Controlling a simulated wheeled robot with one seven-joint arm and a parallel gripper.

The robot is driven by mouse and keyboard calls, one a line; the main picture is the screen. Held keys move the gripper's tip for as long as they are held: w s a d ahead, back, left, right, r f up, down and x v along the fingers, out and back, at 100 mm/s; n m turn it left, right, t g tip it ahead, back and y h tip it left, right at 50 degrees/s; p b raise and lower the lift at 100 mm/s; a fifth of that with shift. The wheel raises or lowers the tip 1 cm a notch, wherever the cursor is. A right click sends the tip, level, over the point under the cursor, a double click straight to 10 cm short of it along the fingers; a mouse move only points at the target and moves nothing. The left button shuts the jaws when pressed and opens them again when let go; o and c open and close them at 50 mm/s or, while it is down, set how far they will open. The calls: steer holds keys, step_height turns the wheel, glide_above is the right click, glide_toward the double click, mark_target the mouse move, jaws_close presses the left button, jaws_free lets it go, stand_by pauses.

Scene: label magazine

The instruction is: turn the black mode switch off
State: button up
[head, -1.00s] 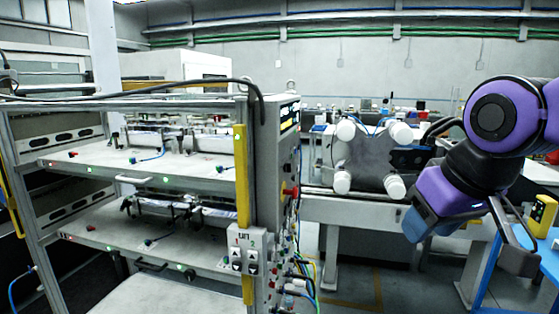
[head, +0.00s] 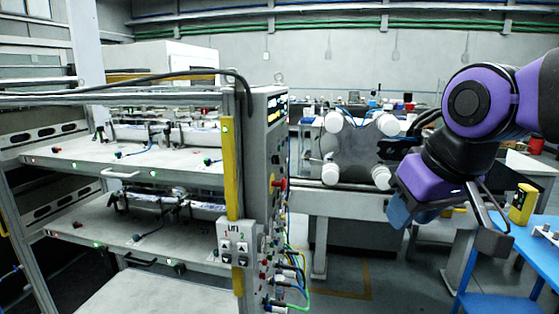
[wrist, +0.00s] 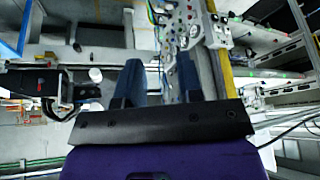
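The narrow control panel (head: 265,125) is on the right end face of the rack and carries several small knobs and buttons. A small dark fitting (head: 276,159) sits above the red knob (head: 281,184); at this size I cannot tell whether it is the black mode switch, nor its position. My gripper (head: 402,207) is to the right of the panel, well apart from it. In the wrist view my gripper (wrist: 160,80) has its two blue fingers spread with nothing between them. The panel side with its fittings shows beyond the fingers.
The shelved rack (head: 120,240) fills the left, with a yellow strip (head: 231,165) and a grey two-switch box (head: 238,243). Cables (head: 292,265) hang beside the panel. A machine with white rollers (head: 328,173) stands behind. A blue table (head: 515,250) is at right.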

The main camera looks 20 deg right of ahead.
steer(key=w+a+m+g+y, duration=0.3)
steer(key=w+a+m+y, duration=0.15)
steer(key=w, duration=0.55)
steer(key=m+t+y, duration=0.7)
steer(key=m+y, duration=0.4)
steer(key=m, duration=0.4)
glide_toward(276, 160)
steer(key=x, duration=0.7)
steer(key=shift+w+a+r, duration=0.2)
steer(key=shift+w+r, duration=0.05)
jaws_close()
